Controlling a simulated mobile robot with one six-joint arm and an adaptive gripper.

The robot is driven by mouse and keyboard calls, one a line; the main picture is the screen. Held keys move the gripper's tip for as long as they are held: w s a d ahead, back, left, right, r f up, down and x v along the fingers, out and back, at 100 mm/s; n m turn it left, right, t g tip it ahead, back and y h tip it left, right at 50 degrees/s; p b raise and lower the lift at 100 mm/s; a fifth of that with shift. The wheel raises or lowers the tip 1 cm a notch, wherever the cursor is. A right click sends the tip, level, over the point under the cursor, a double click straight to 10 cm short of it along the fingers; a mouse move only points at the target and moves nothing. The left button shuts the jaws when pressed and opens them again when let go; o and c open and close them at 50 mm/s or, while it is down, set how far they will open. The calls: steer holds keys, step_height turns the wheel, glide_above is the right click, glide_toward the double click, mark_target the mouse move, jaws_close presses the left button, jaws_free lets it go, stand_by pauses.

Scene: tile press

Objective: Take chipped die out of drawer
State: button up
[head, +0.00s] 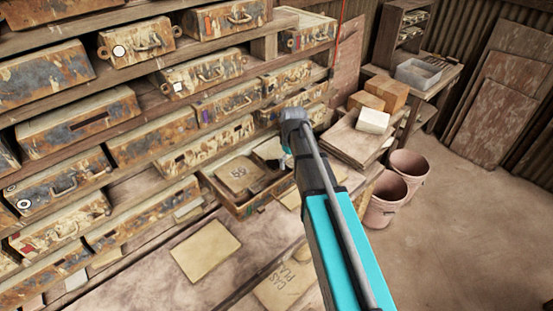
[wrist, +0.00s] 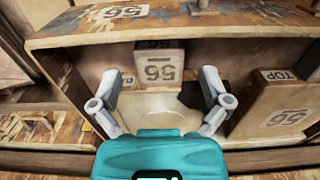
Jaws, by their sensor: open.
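An open drawer (head: 243,207) stands out from the shelf in the head view; its wooden wall, marked 56, crosses the top of the wrist view (wrist: 220,32). Inside, a pale block (wrist: 158,68) marked 56 stands between and beyond my fingers. A larger block (wrist: 284,108) marked 56 and TOP lies to the right. A pale block face (head: 243,172) also shows in the head view. I cannot tell which one is the chipped die; no chip is clear. My gripper (wrist: 160,80) is open and empty over the drawer, partly hidden behind my arm in the head view (head: 284,162).
Closed, worn drawers (head: 79,120) fill the shelves at left. A flat tan board (head: 205,249) lies on the bench. Boxes (head: 373,120) stand beyond my arm, and pink buckets (head: 384,196) stand on the floor. The floor at right is clear.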

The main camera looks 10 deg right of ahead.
steer(key=shift+f, duration=0.4)
stand_by(0.3)
jaws_close()
steer(key=shift+r, duration=0.15)
stand_by(0.4)
step_height(320, 180, up, 3)
steer(key=p, duration=0.2)
steer(key=shift+f+p, duration=0.2)
steer(key=shift+p, duration=0.1)
steer(key=s+d+r+p, duration=0.2)
steer(key=s+r+p, duration=0.8)
steer(key=s, duration=0.3)
steer(key=shift+s, duration=0.4)
